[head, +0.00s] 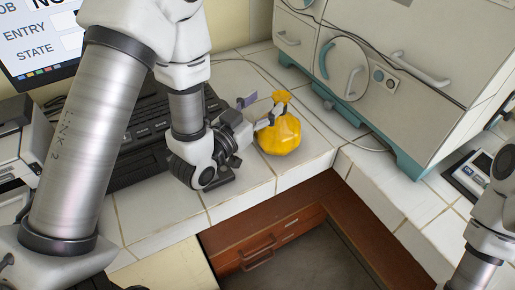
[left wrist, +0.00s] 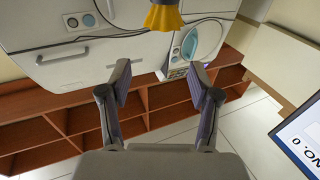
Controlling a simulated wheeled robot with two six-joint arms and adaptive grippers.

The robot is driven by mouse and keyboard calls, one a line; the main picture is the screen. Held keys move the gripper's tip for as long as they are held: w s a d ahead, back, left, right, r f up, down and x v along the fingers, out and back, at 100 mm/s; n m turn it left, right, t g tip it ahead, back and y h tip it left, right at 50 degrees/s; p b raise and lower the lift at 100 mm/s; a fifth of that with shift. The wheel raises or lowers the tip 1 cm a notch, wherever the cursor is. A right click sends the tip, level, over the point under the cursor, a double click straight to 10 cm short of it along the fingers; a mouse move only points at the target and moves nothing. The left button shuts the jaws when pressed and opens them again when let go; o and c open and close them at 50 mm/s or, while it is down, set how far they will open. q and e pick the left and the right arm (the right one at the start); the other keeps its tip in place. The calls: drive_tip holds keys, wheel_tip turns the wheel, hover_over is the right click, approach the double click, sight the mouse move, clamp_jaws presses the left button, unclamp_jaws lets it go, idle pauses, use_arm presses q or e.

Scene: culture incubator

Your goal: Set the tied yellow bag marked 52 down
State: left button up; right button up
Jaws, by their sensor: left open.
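The tied yellow bag (head: 279,134) sits upright on the white tiled bench near its inner corner, its gathered neck on top. No number can be read on it from here. My left gripper (head: 262,114) is beside the bag's neck on the left, its fingers apart. In the left wrist view, the open fingers (left wrist: 163,75) have nothing between them, and part of the yellow bag (left wrist: 163,18) shows beyond them at the top edge. My right arm shows at the right edge of the head view, with its gripper out of sight.
A white incubator (head: 340,70) with a round door stands behind the bag. A black keyboard (head: 140,130) and a monitor (head: 40,40) are at left. A small scale-like device (head: 468,172) is at right. A cable (head: 345,138) runs behind the bag. Bench tiles in front are clear.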

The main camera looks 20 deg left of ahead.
sight(277, 102)
use_arm(q)
drive_tip(key=w+f+p, duration=0.1)
drive_tip(key=w, duration=0.1)
drive_tip(key=w+d+f+p, duration=0.1)
drive_tip(key=w, duration=0.2)
drive_tip(key=w+f, duration=0.1)
drive_tip(key=w, duration=0.1)
drive_tip(key=shift+w+d+f+p, duration=0.2)
drive_tip(key=shift+d+f+p, duration=0.05)
drive_tip(key=shift+d+p, duration=0.15)
drive_tip(key=shift+w+f, duration=0.25)
drive_tip(key=shift+w, duration=0.2)
drive_tip(key=shift+s+r, duration=0.1)
drive_tip(key=c, duration=0.5)
clamp_jaws()
use_arm(e)
drive_tip(key=shift+w+r, duration=0.2)
drive_tip(key=shift+r, duration=0.6)
